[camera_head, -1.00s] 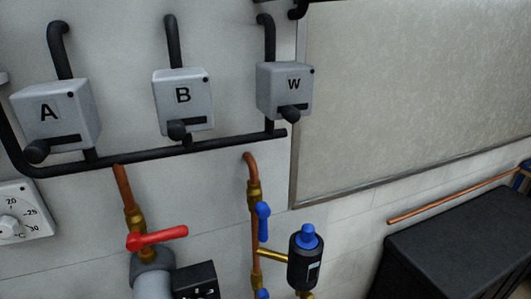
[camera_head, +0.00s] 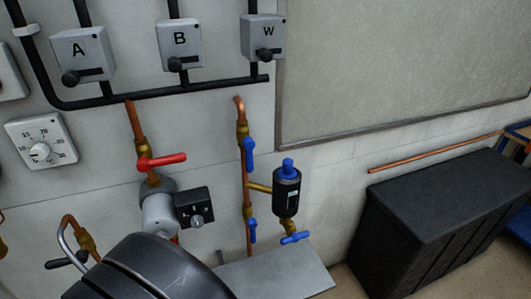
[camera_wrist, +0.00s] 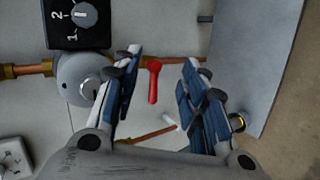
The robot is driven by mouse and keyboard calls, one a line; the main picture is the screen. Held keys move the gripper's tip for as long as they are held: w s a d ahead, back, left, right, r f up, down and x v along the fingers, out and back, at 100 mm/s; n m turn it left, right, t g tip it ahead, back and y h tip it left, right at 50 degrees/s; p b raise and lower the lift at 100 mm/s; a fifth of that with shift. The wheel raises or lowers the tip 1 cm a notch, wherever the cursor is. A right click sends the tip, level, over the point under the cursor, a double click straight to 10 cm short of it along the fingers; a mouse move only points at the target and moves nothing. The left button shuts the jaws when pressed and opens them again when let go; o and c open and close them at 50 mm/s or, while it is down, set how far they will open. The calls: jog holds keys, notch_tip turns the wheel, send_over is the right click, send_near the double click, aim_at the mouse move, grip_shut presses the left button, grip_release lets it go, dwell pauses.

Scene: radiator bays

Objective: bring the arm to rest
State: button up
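My gripper (camera_wrist: 157,95) shows in the wrist view with its two blue-and-grey fingers spread wide apart and nothing between the tips. A red lever handle (camera_wrist: 154,82) is seen through the gap, beyond the fingers. Whether a finger touches anything cannot be told. In the head view a dark rounded part of my arm (camera_head: 150,272) rises at the bottom left, below the grey pump (camera_head: 159,212) with its black control box (camera_head: 195,207). The fingers are not visible in the head view.
Boxes A (camera_head: 84,52), B (camera_head: 181,45) and W (camera_head: 263,37) hang on the wall above a red-handled valve (camera_head: 160,161). A dial (camera_head: 41,148) is at left. A black-and-blue canister (camera_head: 287,192) hangs right of the pump. A black chest (camera_head: 430,215) stands at right.

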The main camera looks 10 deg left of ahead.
jog(key=w+d+r+m+h, duration=0.3)
jog(key=w+d+r, duration=0.15)
jog(key=d, duration=0.35)
jog(key=w+d+r+m+h, duration=0.3)
jog(key=w+d+r, duration=0.15)
jog(key=d, duration=0.45)
jog(key=s+d+r+m+g+h, duration=0.1)
jog(key=s+d+r+m+g, duration=0.15)
jog(key=d, duration=0.65)
jog(key=s+d+r+m+g+h, duration=0.15)
jog(key=d+r+m, duration=0.25)
jog(key=d, duration=0.5)
jog(key=s+d+r+m+g+y, duration=0.1)
jog(key=s+d+r+m+y, duration=0.1)
jog(key=s, duration=0.5)
jog(key=s+d+r+m+g+y, duration=0.1)
jog(key=s+d+r+m+y, duration=0.1)
jog(key=s+d+m, duration=0.3)
jog(key=shift+s+m+g+y, duration=0.3)
jog(key=shift+s+m+y, duration=0.4)
jog(key=shift+s, duration=0.45)
